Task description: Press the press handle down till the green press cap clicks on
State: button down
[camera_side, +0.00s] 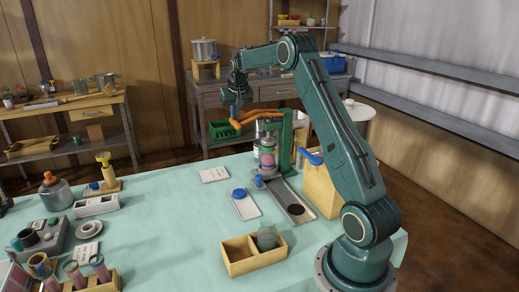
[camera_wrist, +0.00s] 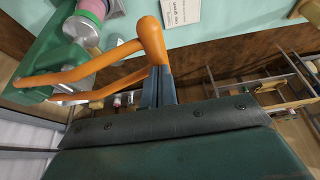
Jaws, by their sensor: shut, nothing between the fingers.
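The green press (camera_side: 285,140) stands at the far side of the mat, with its orange press handle (camera_side: 258,117) reaching out to the left, raised. In the wrist view the handle (camera_wrist: 100,68) ends in a rounded crossbar (camera_wrist: 151,38). My gripper (camera_side: 235,117) is shut and empty at the handle's free end. Its fingertips (camera_wrist: 158,72) are right beside the crossbar; I cannot tell whether they touch. A jar with pink contents (camera_side: 267,158) stands upright under the press. The green press cap (camera_wrist: 82,28) seems to be on the jar's top, below the ram; whether it is seated is unclear.
A grey slide plate (camera_side: 308,212) with a dark round hole runs out before the press. A wooden box (camera_side: 322,190) stands right of it. The mat's middle is clear.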

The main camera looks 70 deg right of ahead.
aim_at(236, 122)
jog(key=shift+f, duration=0.9)
dwell(0.5)
jog(key=shift+s+f, duration=0.1)
jog(key=shift+f, duration=0.25)
jog(key=shift+s+d+f, duration=0.1)
jog(key=shift+d+f, duration=0.05)
jog(key=shift+f, duration=0.7)
dwell(0.6)
jog(key=shift+s+f, duration=0.1)
jog(key=shift+f, duration=0.3)
jog(key=shift+r, duration=0.1)
jog(key=shift+d+r, duration=0.1)
jog(key=shift+r, duration=5.65)
